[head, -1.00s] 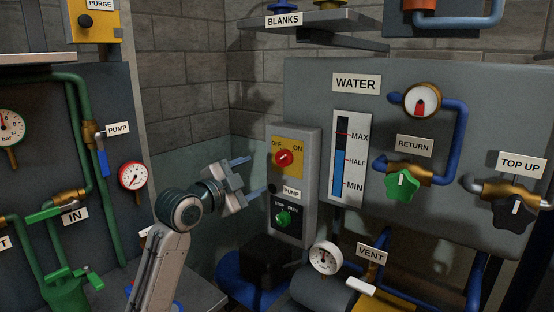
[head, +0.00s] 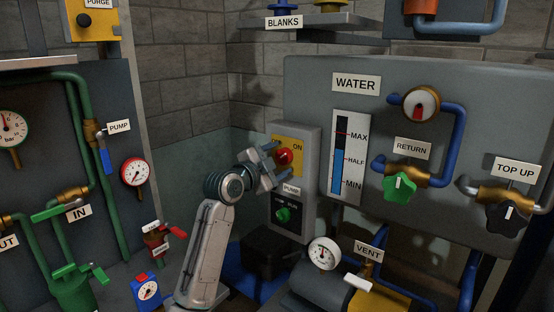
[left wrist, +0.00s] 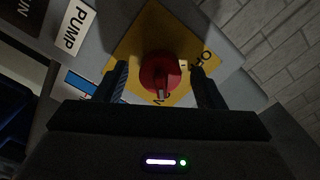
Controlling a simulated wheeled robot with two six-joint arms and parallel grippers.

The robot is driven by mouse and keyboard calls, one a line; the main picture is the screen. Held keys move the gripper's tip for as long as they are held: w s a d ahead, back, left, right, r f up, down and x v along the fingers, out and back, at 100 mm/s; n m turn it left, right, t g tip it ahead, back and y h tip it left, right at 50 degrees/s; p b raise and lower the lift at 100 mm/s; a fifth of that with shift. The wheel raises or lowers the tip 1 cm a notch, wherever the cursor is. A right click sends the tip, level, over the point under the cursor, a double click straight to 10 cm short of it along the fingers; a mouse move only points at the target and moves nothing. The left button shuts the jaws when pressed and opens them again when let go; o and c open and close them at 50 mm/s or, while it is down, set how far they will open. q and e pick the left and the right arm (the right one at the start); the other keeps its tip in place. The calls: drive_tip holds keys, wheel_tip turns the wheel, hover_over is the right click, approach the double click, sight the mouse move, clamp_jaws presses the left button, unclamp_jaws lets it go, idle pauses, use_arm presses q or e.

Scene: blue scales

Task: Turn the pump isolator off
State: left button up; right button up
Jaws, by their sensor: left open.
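The pump isolator is a red round knob (head: 285,156) on a yellow plate (head: 299,164) marked ON, at the upper part of a grey box. In the left wrist view the knob (left wrist: 160,70) is in the middle, its pale mark pointing toward the ON lettering. OFF is partly seen at the right of the plate (left wrist: 145,35). My left gripper (head: 274,163) is open at the knob, with one finger on each side of it. Gaps show between knob and fingers in the wrist view. My right gripper is not in view.
A gauge and VENT valve (head: 358,284) sit lower right. Green pipes (head: 80,130) line the left.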

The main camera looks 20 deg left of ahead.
use_arm(q)
drive_tip(key=c, duration=1)
drive_tip(key=n+p, duration=0.1)
drive_tip(key=n, duration=0.3)
drive_tip(key=shift+n+p, duration=0.4)
drive_tip(key=n+p, duration=0.2)
drive_tip(key=n, duration=0.2)
drive_tip(key=shift+n, duration=0.3)
drive_tip(key=n+p, duration=0.3)
drive_tip(key=n, duration=0.1)
drive_tip(key=shift+s+d+n, duration=0.1)
drive_tip(key=shift+d+n, duration=0.05)
drive_tip(key=shift+n, duration=0.15)
drive_tip(key=shift+n+p, duration=1.2)
drive_tip(key=shift+n, duration=0.8)
drive_tip(key=shift+f, duration=0.1)
